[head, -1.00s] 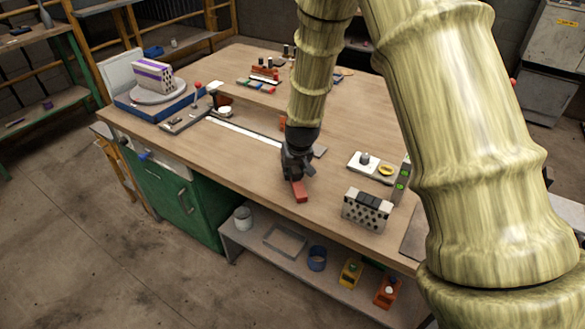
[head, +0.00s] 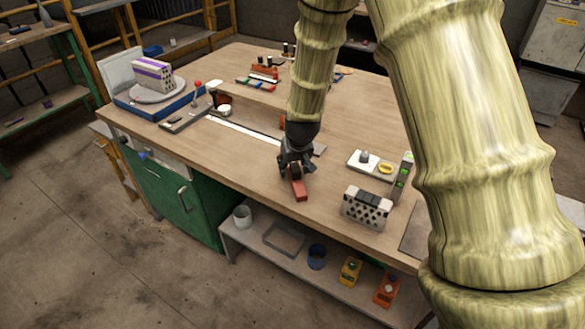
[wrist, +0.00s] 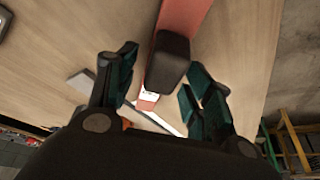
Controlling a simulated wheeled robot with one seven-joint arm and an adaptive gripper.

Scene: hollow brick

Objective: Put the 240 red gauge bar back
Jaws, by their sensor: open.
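A red bar with a dark raised grip lies on the workbench under my gripper; its red end (head: 299,189) shows in the head view. In the wrist view the red bar (wrist: 187,14) runs up from the middle, and its dark grip (wrist: 168,62) stands between my spread fingers. A pale label shows near its lower end, too small to read. My gripper (head: 292,172) is open, pointing down over the bar, with a finger on each side of the grip. I cannot tell whether the fingers touch it.
A red holder (head: 266,71) and coloured bars (head: 256,83) sit at the back of the bench (head: 240,150). A perforated brick (head: 366,207) stands to the right, near a white tray (head: 365,161). A brick on a turntable (head: 157,94) is far left. Bench front-left is clear.

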